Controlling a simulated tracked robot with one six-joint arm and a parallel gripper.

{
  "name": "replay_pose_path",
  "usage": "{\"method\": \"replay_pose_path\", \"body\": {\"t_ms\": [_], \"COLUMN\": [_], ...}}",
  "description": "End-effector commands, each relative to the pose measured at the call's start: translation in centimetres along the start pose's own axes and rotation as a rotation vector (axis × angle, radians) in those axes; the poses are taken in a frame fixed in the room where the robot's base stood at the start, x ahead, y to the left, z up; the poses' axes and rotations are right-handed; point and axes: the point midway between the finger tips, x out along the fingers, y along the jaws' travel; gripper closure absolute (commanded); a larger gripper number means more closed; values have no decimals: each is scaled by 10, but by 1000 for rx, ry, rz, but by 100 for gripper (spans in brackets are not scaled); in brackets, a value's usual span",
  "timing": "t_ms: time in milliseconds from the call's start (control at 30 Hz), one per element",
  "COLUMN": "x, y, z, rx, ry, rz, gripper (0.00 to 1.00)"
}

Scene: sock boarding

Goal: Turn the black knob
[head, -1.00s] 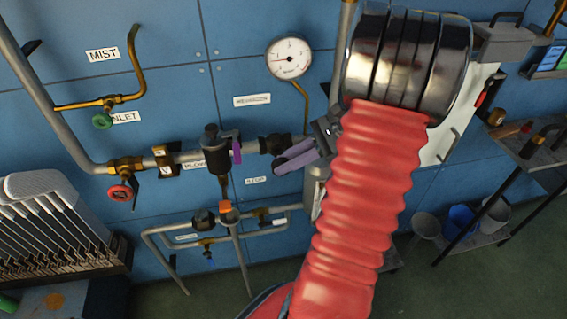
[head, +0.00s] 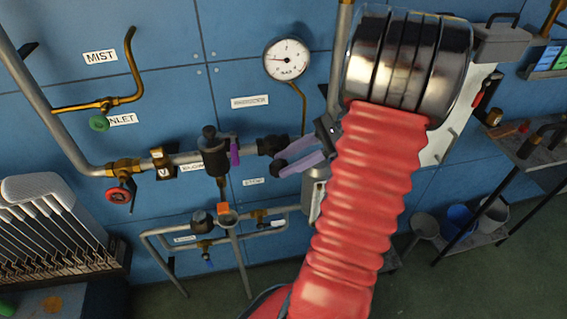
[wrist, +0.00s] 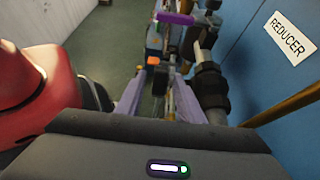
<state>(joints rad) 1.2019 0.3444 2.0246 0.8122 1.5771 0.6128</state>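A dark regulator body (head: 214,160) sits on the grey pipe, with a black knob (head: 209,132) on its top and a purple lever (head: 235,152) on its right. Another round black part (head: 202,219) sits on the lower pipework, so I cannot be sure which one the task means. My gripper (head: 280,161) has two purple fingers, spread apart and empty, right of the regulator and close to a black pipe fitting (head: 269,145). The wrist view shows the same fingers (wrist: 158,76) apart, with the black fitting (wrist: 212,86) beside the right finger. My red sleeved arm hides part of the wall.
A pressure gauge (head: 286,59) hangs above the pipe. A red handwheel (head: 119,193) and a green one (head: 99,123) are at left. A sock-board rack (head: 55,225) stands lower left. A shelf with buckets (head: 463,221) is at right.

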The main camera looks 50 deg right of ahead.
Motion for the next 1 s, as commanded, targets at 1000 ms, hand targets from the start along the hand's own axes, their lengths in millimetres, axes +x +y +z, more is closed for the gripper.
{"method": "replay_pose_path", "body": {"t_ms": [1000], "x": [-122], "y": [-2], "z": [0], "rx": [0], "ry": [1], "rz": [-1], "gripper": [66]}}
